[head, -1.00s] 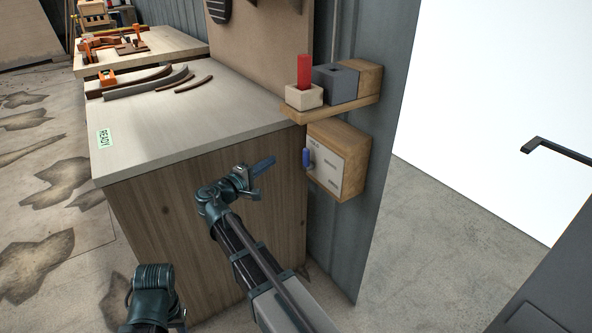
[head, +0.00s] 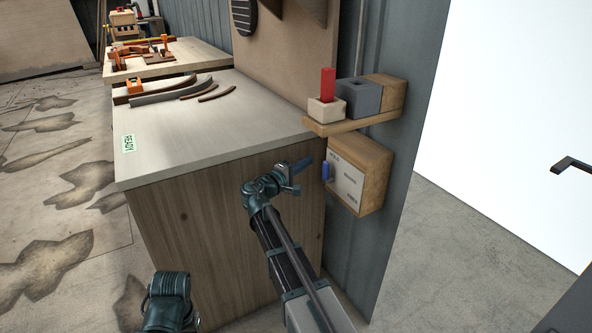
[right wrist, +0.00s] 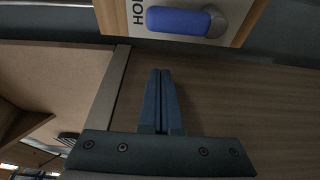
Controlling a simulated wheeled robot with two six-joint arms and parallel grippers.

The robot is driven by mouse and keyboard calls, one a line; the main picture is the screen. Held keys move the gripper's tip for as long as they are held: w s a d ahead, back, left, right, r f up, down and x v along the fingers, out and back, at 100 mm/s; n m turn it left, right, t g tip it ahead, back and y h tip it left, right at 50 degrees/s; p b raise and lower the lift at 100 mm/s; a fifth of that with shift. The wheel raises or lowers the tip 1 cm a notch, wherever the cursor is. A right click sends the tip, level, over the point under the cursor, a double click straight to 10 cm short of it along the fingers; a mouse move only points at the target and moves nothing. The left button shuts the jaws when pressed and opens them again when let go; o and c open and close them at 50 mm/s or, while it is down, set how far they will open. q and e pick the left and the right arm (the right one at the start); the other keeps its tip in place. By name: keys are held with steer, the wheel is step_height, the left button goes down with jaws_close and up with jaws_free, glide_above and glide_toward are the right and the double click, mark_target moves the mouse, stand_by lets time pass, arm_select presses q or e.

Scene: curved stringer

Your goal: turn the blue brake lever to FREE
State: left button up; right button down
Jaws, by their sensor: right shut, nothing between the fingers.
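The blue brake lever (head: 325,172) is on the front plate of a wooden box (head: 359,172) fixed to the grey wall at the right end of the workbench. In the right wrist view the lever (right wrist: 178,21) lies across the picture, beside printed letters reading "HO"; the rest of that word is hidden. My right gripper (head: 303,163) is just left of the lever, apart from it. Its blue fingers (right wrist: 160,72) are together and empty, pointing toward the lever. My left arm shows only partly at the bottom left, and its fingers cannot be made out.
The workbench (head: 190,125) holds several curved strips (head: 170,96) and a green READY label (head: 129,143). Above the box, a small shelf (head: 350,124) carries a red stick (head: 327,83) in a pale block and a grey block (head: 358,97). Floor to the right is clear.

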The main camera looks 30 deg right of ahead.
mark_target(328, 172)
steer(key=shift+s+d, duration=0.45)
steer(key=shift+s, duration=0.4)
steer(key=shift+s+d, duration=0.45)
steer(key=shift+s, duration=0.4)
